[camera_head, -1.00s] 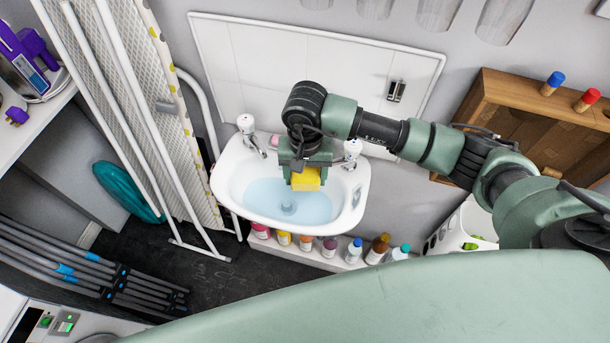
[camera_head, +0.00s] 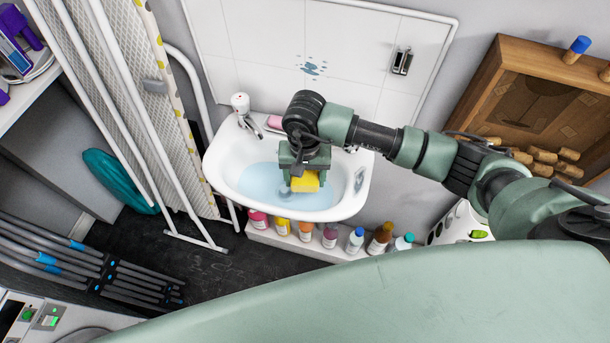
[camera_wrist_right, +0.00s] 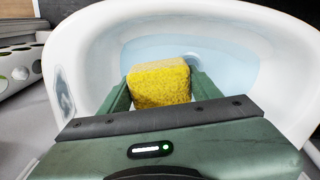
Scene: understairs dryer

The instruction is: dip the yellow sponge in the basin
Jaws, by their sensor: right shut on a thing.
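The white basin (camera_head: 222,152) stands against the wall, with pale blue water (camera_head: 258,186) in it. My right gripper (camera_head: 305,174) is over the bowl and shut on the yellow sponge (camera_head: 306,182), in the front right part of the bowl. In the right wrist view the sponge (camera_wrist_right: 160,85) sits between the two green fingers, with the basin (camera_wrist_right: 85,55) and its water beyond. Whether the sponge touches the water I cannot tell. My left gripper is not in view.
A tap (camera_head: 241,106) stands at the basin's back left; my arm hides the back right. A pink soap bar (camera_head: 274,122) lies on the back rim. Several bottles (camera_head: 330,237) line a ledge below. A folded ironing board (camera_head: 165,110) leans at left; a wooden cabinet (camera_head: 508,65) is at right.

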